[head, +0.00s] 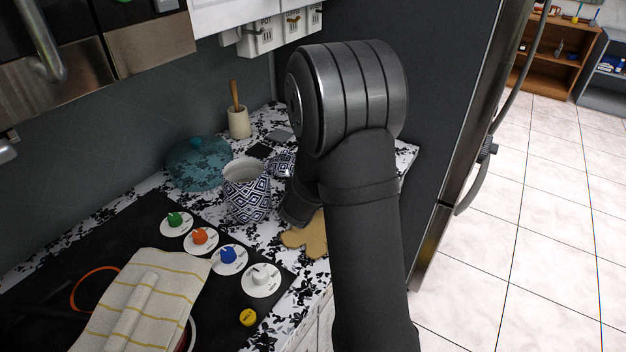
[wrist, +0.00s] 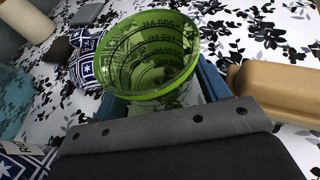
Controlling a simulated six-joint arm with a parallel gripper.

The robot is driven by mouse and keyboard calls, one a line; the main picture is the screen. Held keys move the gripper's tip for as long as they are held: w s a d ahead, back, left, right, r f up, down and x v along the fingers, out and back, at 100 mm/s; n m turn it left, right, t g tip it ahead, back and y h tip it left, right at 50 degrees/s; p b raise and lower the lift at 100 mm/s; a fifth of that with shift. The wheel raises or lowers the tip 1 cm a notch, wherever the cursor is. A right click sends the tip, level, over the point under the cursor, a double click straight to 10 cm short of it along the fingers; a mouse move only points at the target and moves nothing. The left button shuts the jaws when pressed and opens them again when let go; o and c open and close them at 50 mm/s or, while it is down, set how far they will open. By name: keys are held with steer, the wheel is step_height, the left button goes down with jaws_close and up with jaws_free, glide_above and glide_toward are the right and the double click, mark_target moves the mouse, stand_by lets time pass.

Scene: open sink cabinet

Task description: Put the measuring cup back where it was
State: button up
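The dark gripper body covers the lower part of the cup. I cannot tell whether its base touches the counter. In the head view my gripper (head: 296,207) is low over the counter, right of a patterned jar, mostly behind my arm. The cup is hidden there.
The open blue-and-white jar (head: 246,192) stands close left of my gripper, its lid (head: 281,165) behind. A teal pot (head: 198,163) and a utensil crock (head: 238,122) stand farther back. The stove (head: 95,245) is left.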

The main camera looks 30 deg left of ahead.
steer(key=shift+o, duration=0.9)
steer(key=shift+r, duration=0.1)
steer(key=shift+r, duration=0.15)
steer(key=v, duration=1.2)
steer(key=x, duration=1.2)
steer(key=shift+r, duration=0.7)
steer(key=shift+f, duration=0.1)
